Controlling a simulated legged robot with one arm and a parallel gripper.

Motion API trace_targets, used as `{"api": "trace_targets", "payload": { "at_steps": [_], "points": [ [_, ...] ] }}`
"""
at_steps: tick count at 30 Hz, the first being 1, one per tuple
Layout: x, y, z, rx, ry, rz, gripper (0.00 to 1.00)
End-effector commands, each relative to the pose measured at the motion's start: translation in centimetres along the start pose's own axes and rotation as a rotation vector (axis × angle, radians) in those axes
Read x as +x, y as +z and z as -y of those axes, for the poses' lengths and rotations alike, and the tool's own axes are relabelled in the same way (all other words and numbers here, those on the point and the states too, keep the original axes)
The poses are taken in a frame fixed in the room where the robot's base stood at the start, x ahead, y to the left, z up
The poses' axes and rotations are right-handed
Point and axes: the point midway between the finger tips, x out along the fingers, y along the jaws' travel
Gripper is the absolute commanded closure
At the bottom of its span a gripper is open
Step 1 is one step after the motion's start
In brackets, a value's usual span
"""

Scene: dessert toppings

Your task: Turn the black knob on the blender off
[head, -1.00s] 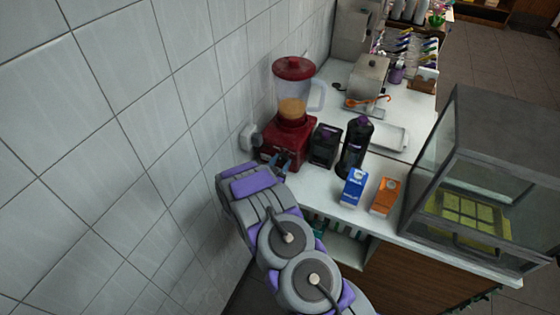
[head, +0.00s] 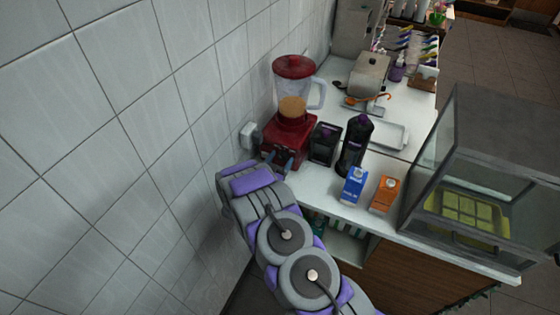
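The blender (head: 291,128) stands on the white counter against the tiled wall. It has a red base, a red lid and a clear jug with tan contents. My gripper (head: 279,160) is at the front of the red base, its dark fingers pointing at it. The fingers look a little apart, with red showing between them. The black knob cannot be made out; the fingers cover that part of the base. I cannot tell whether the fingers touch the base.
A black box (head: 324,143) and a dark bottle (head: 355,146) stand right of the blender. A blue carton (head: 353,186) and an orange carton (head: 385,194) stand near the counter's front edge. A glass display case (head: 500,170) is at the right. The tiled wall (head: 120,130) is close on the left.

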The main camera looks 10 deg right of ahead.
Motion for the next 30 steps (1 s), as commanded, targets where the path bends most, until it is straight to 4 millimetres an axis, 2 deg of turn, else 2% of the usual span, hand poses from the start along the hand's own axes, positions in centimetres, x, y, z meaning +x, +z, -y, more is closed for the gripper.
{"api": "trace_targets", "payload": {
  "at_steps": [7, 11, 14, 30],
  "points": [
    [0.0, 0.1, -0.1, 0.0, 0.001, 0.002, 0.3],
    [-0.8, 0.1, 0.0, 0.0, 0.0, 0.003, 0.3],
    [-2.2, 0.1, 0.1, -0.002, -0.002, 0.005, 0.3],
    [-12.7, 0.2, 0.1, -0.003, -0.002, 0.005, 0.3]
  ]
}}
